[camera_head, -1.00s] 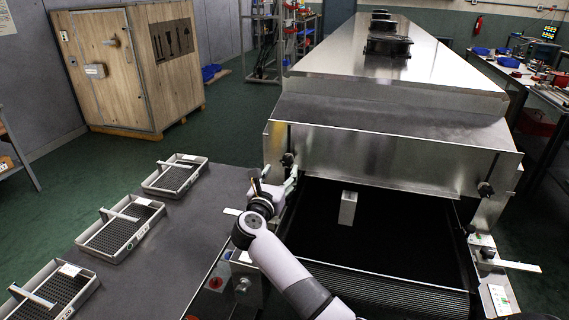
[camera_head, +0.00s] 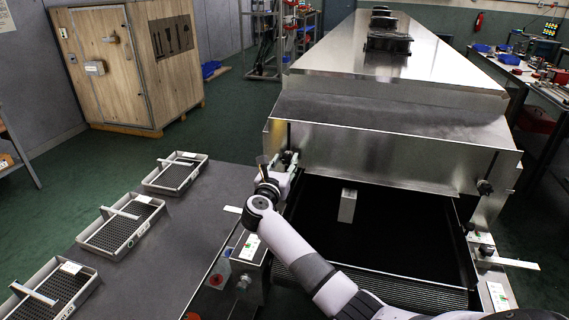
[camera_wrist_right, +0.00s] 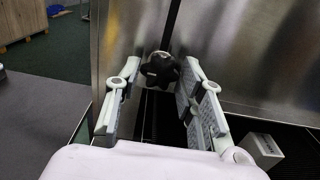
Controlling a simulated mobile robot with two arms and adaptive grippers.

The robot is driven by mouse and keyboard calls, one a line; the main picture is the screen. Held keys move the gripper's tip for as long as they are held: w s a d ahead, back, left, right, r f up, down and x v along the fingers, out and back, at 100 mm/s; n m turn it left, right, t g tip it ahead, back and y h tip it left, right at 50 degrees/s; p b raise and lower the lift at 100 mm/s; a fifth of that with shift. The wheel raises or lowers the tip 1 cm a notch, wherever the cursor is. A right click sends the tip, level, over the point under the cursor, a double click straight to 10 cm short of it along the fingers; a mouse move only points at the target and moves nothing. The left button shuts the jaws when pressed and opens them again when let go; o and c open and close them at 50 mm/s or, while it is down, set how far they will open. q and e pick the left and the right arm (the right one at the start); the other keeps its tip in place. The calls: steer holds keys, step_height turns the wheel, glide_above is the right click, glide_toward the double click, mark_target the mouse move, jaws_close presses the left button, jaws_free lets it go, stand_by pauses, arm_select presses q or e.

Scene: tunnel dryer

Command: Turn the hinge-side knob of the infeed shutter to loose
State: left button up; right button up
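The infeed shutter (camera_head: 370,156) is a bare steel plate across the front of the long dryer, above a dark opening. A black lobed knob (camera_wrist_right: 160,70) sits at its left edge, beside a vertical slot. A second black knob (camera_head: 485,188) is at its right edge. My right gripper (camera_head: 280,161) is at the left knob, partly hiding it in the head view. In the right wrist view its fingers are open, one on each side of that knob near their tips, with gaps visible. My left gripper is not in view.
A grey table (camera_head: 185,232) with several mesh trays (camera_head: 107,252) stands left of the infeed. A pale block (camera_head: 347,206) is inside the dark opening. A wooden crate (camera_head: 150,85) stands at the back left. Green floor is free between crate and table.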

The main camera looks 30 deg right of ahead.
steer(key=c, duration=0.6)
steer(key=shift+n, duration=0.4)
steer(key=n+p, duration=0.2)
steer(key=shift+n, duration=0.3)
steer(key=n+p, duration=0.3)
steer(key=shift+n, duration=0.4)
steer(key=n+p, duration=0.4)
steer(key=n, duration=0.2)
steer(key=shift+p, duration=0.4)
steer(key=n+p, duration=0.3)
steer(key=n, duration=0.3)
steer(key=shift+n+p, duration=0.3)
steer(key=shift+p, duration=0.05)
steer(key=n+p, duration=0.2)
steer(key=n, duration=0.3)
steer(key=shift+f, duration=0.1)
